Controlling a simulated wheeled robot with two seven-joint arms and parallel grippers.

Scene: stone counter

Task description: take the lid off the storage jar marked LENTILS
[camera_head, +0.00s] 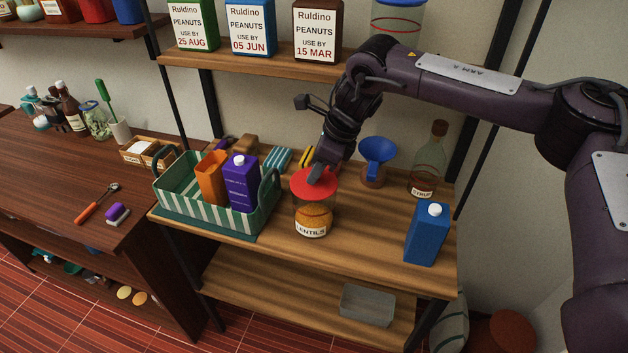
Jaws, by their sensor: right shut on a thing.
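The storage jar marked LENTILS (313,220) stands upright on the wooden shelf top, clear-walled with orange contents. Its red lid (309,185) sits over the jar's mouth; I cannot tell whether there is a gap beneath it. My right gripper (317,174) reaches down from above and is shut on the lid's top, at a knob or handle that its fingers mostly hide. My left gripper is not in view.
A green striped basket (216,220) holding an orange box and a purple carton stands left of the jar. A blue carton (426,234), a syrup bottle (429,165) and a blue funnel (377,150) stand to the right. Peanut boxes (250,30) line the shelf above.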

